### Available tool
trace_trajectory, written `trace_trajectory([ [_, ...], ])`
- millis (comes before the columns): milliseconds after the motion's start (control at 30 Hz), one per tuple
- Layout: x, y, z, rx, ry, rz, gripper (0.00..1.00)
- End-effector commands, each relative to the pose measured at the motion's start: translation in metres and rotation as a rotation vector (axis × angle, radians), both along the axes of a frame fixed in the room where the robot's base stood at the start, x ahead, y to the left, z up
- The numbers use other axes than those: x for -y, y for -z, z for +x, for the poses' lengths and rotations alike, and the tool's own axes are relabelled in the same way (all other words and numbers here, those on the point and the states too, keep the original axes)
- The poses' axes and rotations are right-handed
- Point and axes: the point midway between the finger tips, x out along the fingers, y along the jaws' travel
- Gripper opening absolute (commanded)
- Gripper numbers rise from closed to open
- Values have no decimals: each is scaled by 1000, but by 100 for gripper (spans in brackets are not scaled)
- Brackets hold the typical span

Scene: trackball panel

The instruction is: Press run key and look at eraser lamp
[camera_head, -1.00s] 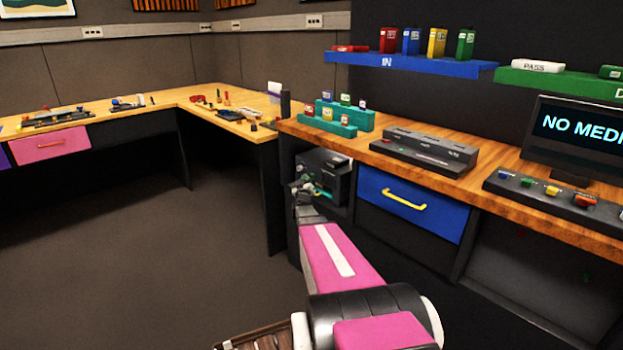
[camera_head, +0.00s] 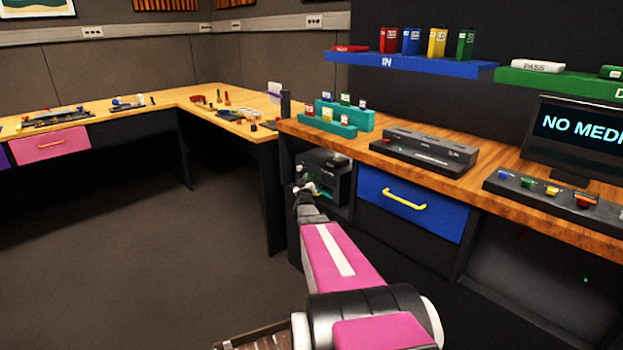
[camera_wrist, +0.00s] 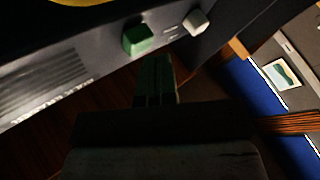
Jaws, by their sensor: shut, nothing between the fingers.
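A dark machine (camera_head: 338,172), which looks like the eraser, stands below the wooden desk in the head view. In the wrist view its slanted dark panel (camera_wrist: 55,78) carries a square green key (camera_wrist: 138,39), likely the run key, and a small pale knob or lamp (camera_wrist: 196,22); its label is unreadable and I cannot tell whether it is lit. My gripper (camera_wrist: 155,62) is shut and empty, its tips just below the green key in the picture. I cannot tell whether they touch it. In the head view my gripper (camera_head: 304,188) is at the machine's left front, partly hiding it.
The wooden desk edge (camera_head: 500,205) overhangs the machine. A blue drawer (camera_head: 412,206) with a yellow handle is to its right. A desk leg (camera_head: 268,200) stands to its left. The floor (camera_head: 120,230) is open further left.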

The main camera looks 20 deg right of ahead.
Motion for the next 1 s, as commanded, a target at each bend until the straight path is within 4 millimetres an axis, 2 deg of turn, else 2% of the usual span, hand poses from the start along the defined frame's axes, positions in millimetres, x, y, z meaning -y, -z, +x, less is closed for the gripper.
trace_trajectory([
  [1000, 7, 0, 3, 0, 0, 0, 0],
])
